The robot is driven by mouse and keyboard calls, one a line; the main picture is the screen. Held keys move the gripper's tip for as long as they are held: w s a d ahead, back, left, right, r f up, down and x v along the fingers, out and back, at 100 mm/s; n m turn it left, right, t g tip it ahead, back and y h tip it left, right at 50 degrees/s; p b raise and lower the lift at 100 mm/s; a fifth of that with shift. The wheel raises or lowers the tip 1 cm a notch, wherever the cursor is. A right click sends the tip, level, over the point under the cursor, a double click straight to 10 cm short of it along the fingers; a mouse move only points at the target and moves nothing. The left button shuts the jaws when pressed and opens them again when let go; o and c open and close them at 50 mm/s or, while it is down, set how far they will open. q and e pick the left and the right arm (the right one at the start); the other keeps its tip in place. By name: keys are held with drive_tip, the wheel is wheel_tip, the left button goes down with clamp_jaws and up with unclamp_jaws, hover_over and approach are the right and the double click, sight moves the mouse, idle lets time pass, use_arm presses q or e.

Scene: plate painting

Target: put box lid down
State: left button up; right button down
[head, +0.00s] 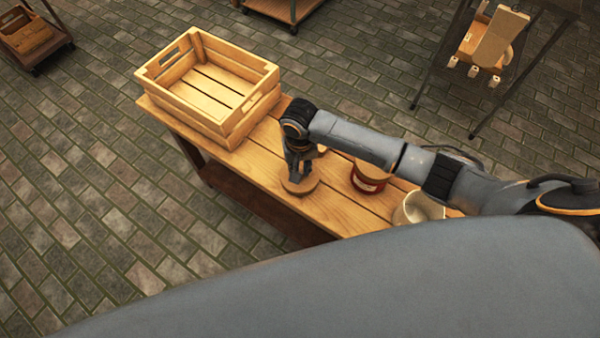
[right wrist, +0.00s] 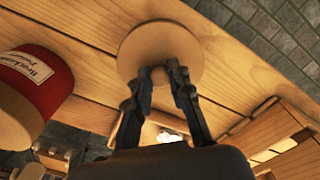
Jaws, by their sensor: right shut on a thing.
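The box lid is a round, flat, light wooden disc (head: 300,187). It is at the table's front edge, left of the red box, and also shows in the right wrist view (right wrist: 150,38). My right gripper (head: 297,175) points down and is shut on the lid's top; its fingertips (right wrist: 160,74) meet near the disc's edge in the right wrist view. The lid looks flat on or very close to the tabletop; I cannot tell whether it touches. The red round box (head: 369,184) with a pale label (right wrist: 28,66) stands right of the lid. My left gripper is not in view.
A wooden slatted crate (head: 190,112) stands on the table's left end. A cream cup-like vessel (head: 418,208) stands right of the red box. The wooden table (head: 335,212) has bare planks around the lid. Carts stand on the brick floor farther back.

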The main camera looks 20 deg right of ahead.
drive_tip(key=shift+f, duration=1.45)
drive_tip(key=shift+f, duration=0.15)
drive_tip(key=c, duration=1.2)
unclamp_jaws()
wheel_tip(320, 180, up, 12)
drive_tip(key=shift+r+p, duration=0.15)
drive_tip(key=shift+p, duration=0.15)
drive_tip(key=shift+s, duration=0.15)
